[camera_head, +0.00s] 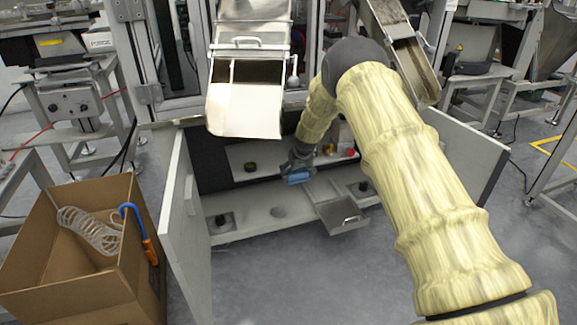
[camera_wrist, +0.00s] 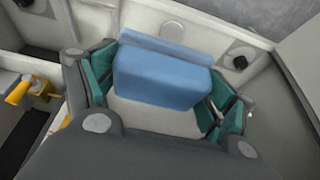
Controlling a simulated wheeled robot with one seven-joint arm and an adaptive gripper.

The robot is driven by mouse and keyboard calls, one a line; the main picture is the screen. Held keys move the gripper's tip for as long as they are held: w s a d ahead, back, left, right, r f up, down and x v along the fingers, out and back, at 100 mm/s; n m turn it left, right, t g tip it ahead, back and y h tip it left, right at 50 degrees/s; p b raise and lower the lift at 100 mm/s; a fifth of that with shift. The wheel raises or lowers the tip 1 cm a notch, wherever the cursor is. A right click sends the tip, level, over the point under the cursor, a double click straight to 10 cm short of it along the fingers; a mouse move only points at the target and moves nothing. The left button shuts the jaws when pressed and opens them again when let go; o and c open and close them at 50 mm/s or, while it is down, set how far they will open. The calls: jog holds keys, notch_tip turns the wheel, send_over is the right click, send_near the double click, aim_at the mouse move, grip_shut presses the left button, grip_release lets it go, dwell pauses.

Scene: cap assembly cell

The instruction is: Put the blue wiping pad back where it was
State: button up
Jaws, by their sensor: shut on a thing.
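The blue wiping pad (camera_head: 298,177) is in my gripper (camera_head: 300,167), low inside the open cabinet under the machine. In the wrist view, the pad (camera_wrist: 160,78) is a light blue block between the two teal-lined fingers of my gripper (camera_wrist: 160,90). The fingers are shut on its two ends. A second blue strip shows along its far edge; I cannot tell whether it is part of the same pad. The pad appears above the pale cabinet floor (camera_head: 279,212); whether it touches anything beneath is hidden.
Open cabinet doors stand at left (camera_head: 182,215) and right (camera_head: 455,155). A small metal tray (camera_head: 342,214) juts out at the cabinet's front. Dark round feet or knobs (camera_head: 220,220) stand on the floor plate. A cardboard box (camera_head: 75,280) with a coiled hose is at left. A metal chute (camera_head: 245,108) hangs above.

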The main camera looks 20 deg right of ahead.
jog(key=shift+w+a+f+b, duration=0.1)
jog(key=shift+w+b, duration=0.6)
jog(key=shift+w, duration=1.85)
jog(key=shift+w+a+b, duration=0.1)
jog(key=shift+w+b, duration=0.55)
jog(key=shift+w, duration=1.9)
jog(key=shift+f+b, duration=0.35)
jog(key=shift+f, duration=0.25)
jog(key=shift+f, duration=0.1)
jog(key=o, duration=1)
